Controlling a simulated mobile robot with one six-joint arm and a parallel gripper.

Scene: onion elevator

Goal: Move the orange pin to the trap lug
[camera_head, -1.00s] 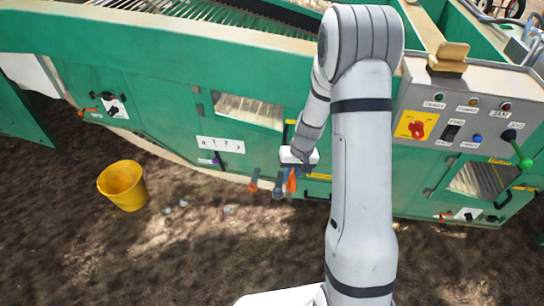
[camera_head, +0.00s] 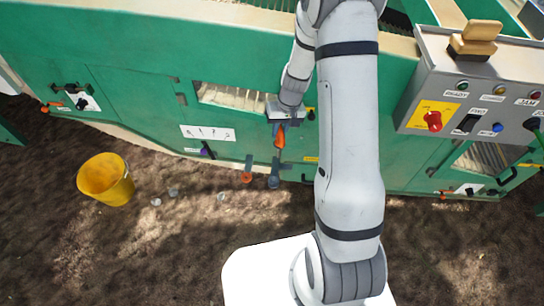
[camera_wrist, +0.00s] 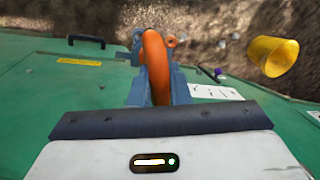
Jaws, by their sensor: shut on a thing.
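My gripper (camera_head: 279,125) is shut on the orange pin (camera_head: 280,139) in front of the green machine wall. The pin hangs below the fingers in the head view. In the wrist view its thick orange curve (camera_wrist: 155,65) shows between the grey fingers (camera_wrist: 150,88). Below the gripper, two grey brackets stick out from the machine's lower edge: one ends in an orange ring (camera_head: 247,177), the other in a dark round end (camera_head: 273,182). The pin is apart from both in the head view. I cannot tell which fitting is the trap lug.
A control box (camera_head: 470,90) with a red knob and buttons is at right. A yellow bucket (camera_head: 105,179) stands on the dirt at left, also in the wrist view (camera_wrist: 273,56). A white label plate (camera_head: 207,133) and a purple handle (camera_head: 207,150) are left of the gripper.

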